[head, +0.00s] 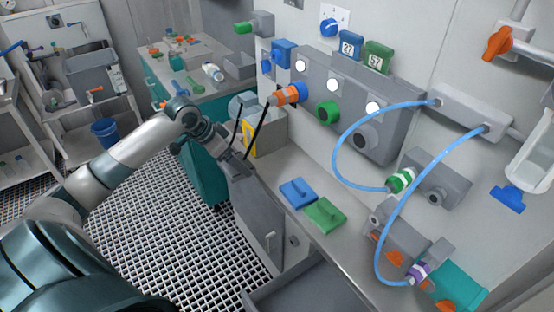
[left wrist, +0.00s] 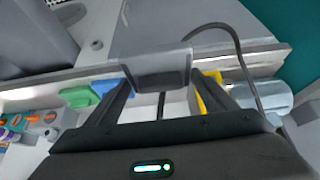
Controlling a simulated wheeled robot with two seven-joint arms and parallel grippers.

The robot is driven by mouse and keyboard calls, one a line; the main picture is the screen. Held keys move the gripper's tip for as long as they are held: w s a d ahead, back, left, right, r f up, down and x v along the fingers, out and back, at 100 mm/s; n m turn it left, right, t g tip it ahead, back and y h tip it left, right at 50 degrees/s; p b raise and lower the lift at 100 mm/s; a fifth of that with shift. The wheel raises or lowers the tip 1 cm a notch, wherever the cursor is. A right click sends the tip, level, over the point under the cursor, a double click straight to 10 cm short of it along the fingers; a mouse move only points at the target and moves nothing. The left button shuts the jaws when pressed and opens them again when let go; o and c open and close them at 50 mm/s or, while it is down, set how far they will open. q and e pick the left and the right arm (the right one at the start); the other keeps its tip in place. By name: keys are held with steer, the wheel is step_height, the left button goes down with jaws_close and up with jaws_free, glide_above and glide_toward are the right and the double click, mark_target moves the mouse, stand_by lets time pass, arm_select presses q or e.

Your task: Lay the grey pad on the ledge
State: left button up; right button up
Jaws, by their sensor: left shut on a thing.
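My left gripper (head: 236,160) is shut on the grey pad (left wrist: 160,72), which sits between its two fingers in the left wrist view. In the head view the gripper is over the front edge of the ledge (head: 318,165), left of the blue pad, and the grey pad is hard to tell from the fingers. A blue pad (head: 298,192) and a green pad (head: 325,215) lie side by side on the ledge. They also show left of the fingers in the left wrist view. My right gripper is not in view.
A grey box with a yellow-framed side (head: 249,140) stands on the ledge behind the gripper. A grey wall panel (head: 350,115) with blue and green fittings rises behind. Blue hoses (head: 347,140) arch over the right part. A grey cabinet (head: 262,225) is below.

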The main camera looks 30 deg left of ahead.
arm_select(q)
steer(key=w+d+p, duration=0.1)
steer(key=w+d, duration=0.1)
steer(key=w, duration=0.2)
steer(key=w+d+f+p, duration=0.1)
steer(key=w+d+p, duration=0.1)
steer(key=w, duration=0.2)
steer(key=w+d+f+p, duration=0.1)
steer(key=w+d, duration=0.1)
steer(key=w, duration=0.2)
steer(key=shift+w+d+f, duration=0.1)
steer(key=shift+d+f, duration=0.05)
steer(key=shift+f, duration=0.05)
steer(key=shift+f+p, duration=0.3)
steer(key=shift+f, duration=0.1)
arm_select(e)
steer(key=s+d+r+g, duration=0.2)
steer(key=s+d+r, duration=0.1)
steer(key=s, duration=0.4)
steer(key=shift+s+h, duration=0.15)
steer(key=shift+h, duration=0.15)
arm_select(q)
steer(key=shift+f, duration=0.1)
